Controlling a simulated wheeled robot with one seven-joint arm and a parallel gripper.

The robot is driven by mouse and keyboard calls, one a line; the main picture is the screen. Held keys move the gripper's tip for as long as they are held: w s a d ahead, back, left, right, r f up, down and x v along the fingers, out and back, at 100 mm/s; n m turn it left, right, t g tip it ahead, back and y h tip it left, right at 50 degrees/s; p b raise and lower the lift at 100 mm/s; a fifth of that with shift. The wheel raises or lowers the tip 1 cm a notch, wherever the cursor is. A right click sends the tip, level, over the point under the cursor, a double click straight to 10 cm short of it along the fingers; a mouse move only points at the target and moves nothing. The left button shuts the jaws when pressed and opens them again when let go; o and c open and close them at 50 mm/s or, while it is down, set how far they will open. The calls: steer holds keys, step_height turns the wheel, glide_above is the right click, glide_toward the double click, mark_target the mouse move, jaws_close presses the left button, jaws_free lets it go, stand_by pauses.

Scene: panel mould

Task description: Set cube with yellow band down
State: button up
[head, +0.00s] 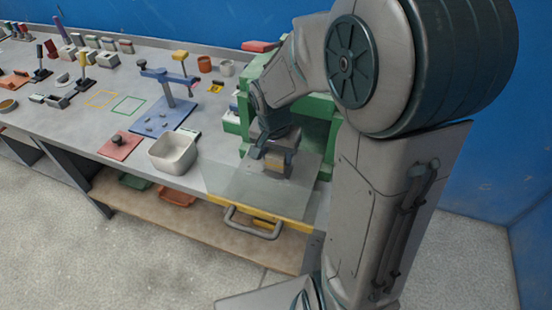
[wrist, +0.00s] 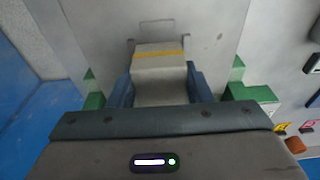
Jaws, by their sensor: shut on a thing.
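The cube with the yellow band (wrist: 159,62) is a pale grey block with a yellow strip across it. In the wrist view it sits between the blue fingers of my gripper (wrist: 160,78), which is shut on it. In the head view the cube (head: 277,163) shows below my gripper (head: 273,150), over the grey metal plate (head: 240,188) in front of the green machine (head: 316,108). I cannot tell whether the cube touches the plate. A thin dark outline (wrist: 158,41) shows on the plate just beyond the cube in the wrist view.
The plate has a yellow front edge (head: 290,224) and a grey handle (head: 251,225). A white bin (head: 173,154) stands left of it, with a blue fixture (head: 172,115) behind. Green parts of the machine stand close on both sides. Several small blocks and tools fill the far bench.

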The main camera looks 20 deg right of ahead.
mark_target(275, 157)
steer(key=shift+f, duration=1.05)
steer(key=shift+f, duration=0.2)
steer(key=o, duration=1.1)
steer(key=shift+c, duration=0.2)
steer(key=shift+r, duration=0.55)
steer(key=r, duration=0.3)
steer(key=s+r, duration=0.1)
steer(key=r, duration=0.3)
steer(key=a+r, duration=0.1)
steer(key=r, duration=0.3)
steer(key=shift+s+r, duration=0.1)
steer(key=shift+s, duration=0.1)
